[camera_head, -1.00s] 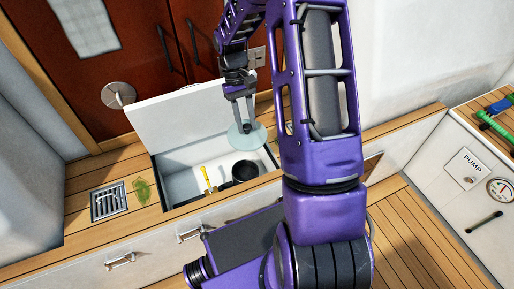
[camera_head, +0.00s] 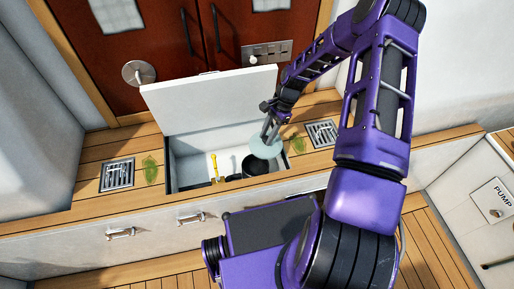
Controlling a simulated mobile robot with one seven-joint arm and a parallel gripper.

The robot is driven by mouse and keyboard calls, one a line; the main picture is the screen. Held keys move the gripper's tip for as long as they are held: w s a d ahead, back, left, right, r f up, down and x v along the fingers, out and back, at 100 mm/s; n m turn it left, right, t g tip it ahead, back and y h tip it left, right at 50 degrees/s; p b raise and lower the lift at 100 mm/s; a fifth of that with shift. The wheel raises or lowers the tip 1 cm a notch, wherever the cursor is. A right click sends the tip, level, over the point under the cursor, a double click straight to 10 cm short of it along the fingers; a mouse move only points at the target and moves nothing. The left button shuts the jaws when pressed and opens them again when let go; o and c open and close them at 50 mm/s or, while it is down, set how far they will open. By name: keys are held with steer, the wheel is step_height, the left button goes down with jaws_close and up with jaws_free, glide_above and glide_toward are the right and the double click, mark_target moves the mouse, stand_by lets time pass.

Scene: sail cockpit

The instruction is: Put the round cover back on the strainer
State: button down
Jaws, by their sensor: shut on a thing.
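The round cover (camera_head: 262,147) is a pale, translucent disc. My gripper (camera_head: 270,132) reaches down from the upper right and is shut on it. The strainer looks to be the black round pot (camera_head: 255,168) inside the open locker (camera_head: 195,172). The cover appears above and slightly right of the pot in the picture, near the locker's right end. I cannot tell the height of the gap between cover and pot. The pot's far rim is close under the disc's near edge, and part of it may be hidden.
The locker's white lid (camera_head: 212,100) stands open behind it. A yellow-handled thing (camera_head: 214,165) is inside, left of the pot. Metal grates lie left (camera_head: 117,174) and right (camera_head: 322,134) of the locker, with green weed (camera_head: 150,169) beside the left one. My arm fills the right.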

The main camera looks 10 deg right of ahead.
steer(key=w+a+f+m+t+b, duration=0.1)
steer(key=f+m+t, duration=0.1)
steer(key=f+m, duration=0.4)
steer(key=w+a+f+m+t+h+b, duration=0.1)
steer(key=a+f+m+t+b, duration=0.1)
steer(key=f+m, duration=0.5)
steer(key=shift+a+f+t, duration=0.2)
steer(key=shift+f+t, duration=0.1)
steer(key=shift+f, duration=0.95)
steer(key=shift+f, duration=0.1)
stand_by(1.4)
steer(key=shift+c, duration=0.2)
jaws_free()
stand_by(0.5)
